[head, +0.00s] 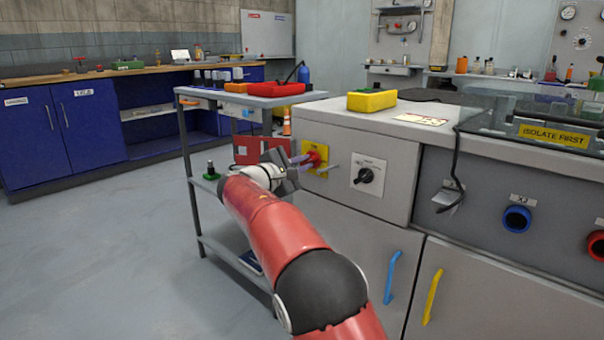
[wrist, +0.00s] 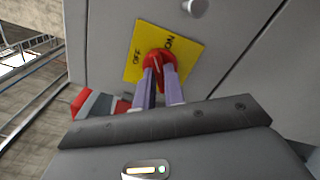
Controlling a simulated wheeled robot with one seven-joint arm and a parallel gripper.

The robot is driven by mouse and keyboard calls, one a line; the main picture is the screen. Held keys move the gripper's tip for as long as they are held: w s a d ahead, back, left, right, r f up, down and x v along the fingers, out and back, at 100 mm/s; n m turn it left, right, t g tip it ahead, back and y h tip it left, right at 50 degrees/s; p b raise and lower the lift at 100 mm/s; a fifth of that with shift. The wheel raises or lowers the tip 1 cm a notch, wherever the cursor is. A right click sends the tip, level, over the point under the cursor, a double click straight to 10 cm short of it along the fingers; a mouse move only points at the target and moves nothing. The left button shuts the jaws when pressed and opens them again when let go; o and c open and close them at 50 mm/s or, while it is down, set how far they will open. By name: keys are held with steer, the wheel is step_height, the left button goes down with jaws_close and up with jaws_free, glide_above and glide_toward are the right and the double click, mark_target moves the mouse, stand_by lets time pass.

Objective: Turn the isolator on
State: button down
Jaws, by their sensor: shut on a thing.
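The isolator is a red rotary knob (wrist: 160,55) on a yellow plate (wrist: 188,38) marked OFF and ON. In the head view, the red knob (head: 320,153) and its yellow plate (head: 313,137) are on the left of the grey cabinet front. My gripper (wrist: 160,74) reaches the knob, with one pale finger on each side, and is shut on it. In the head view my gripper (head: 305,161) comes in from the left. The fingers hide part of the knob, and I cannot clearly tell which label it points to.
A black rotary switch (head: 365,175) on a white plate is just right of the isolator. A grey trolley (head: 232,99) stands close on the left. Blue (head: 391,276) and yellow (head: 432,296) door handles stick out below. Open floor (head: 110,260) lies to the left.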

steer(key=shift+m+b, duration=2.35)
steer(key=shift+m, duration=1.05)
steer(key=c, duration=1.5)
jaws_free()
steer(key=v, duration=0.7)
steer(key=shift+s+a, duration=0.25)
steer(key=shift+s, duration=0.05)
